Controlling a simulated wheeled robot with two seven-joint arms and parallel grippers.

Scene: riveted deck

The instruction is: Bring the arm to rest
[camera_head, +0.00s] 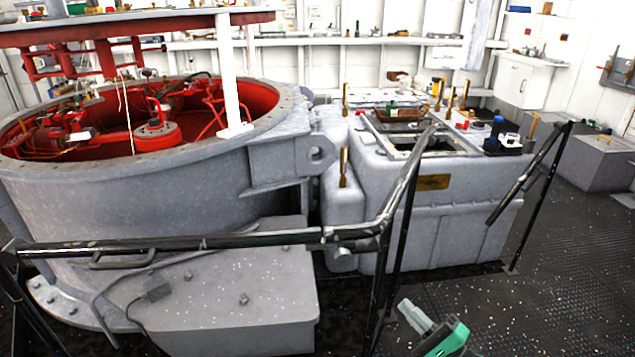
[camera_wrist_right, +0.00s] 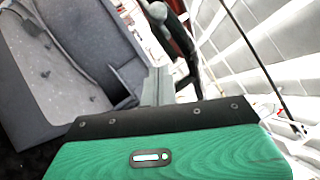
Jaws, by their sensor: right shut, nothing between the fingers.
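My right gripper (camera_head: 409,310) shows at the bottom edge of the head view, right of centre. It has light grey fingers, closed together, and a green housing behind them. It holds nothing and is in front of the railing post, over the dark deck. In the right wrist view the green and black housing fills the lower part, with the grey fingers (camera_wrist_right: 157,86) beyond it. The rest of my right arm is out of the head view. My left gripper is not in view.
A dark metal railing (camera_head: 180,243) crosses the front, close to my right gripper. Behind it stand a round grey tank (camera_head: 200,180) with a red interior and a grey console (camera_head: 440,205). The studded deck (camera_head: 560,290) at right is open. White cabinets (camera_head: 523,84) line the back wall.

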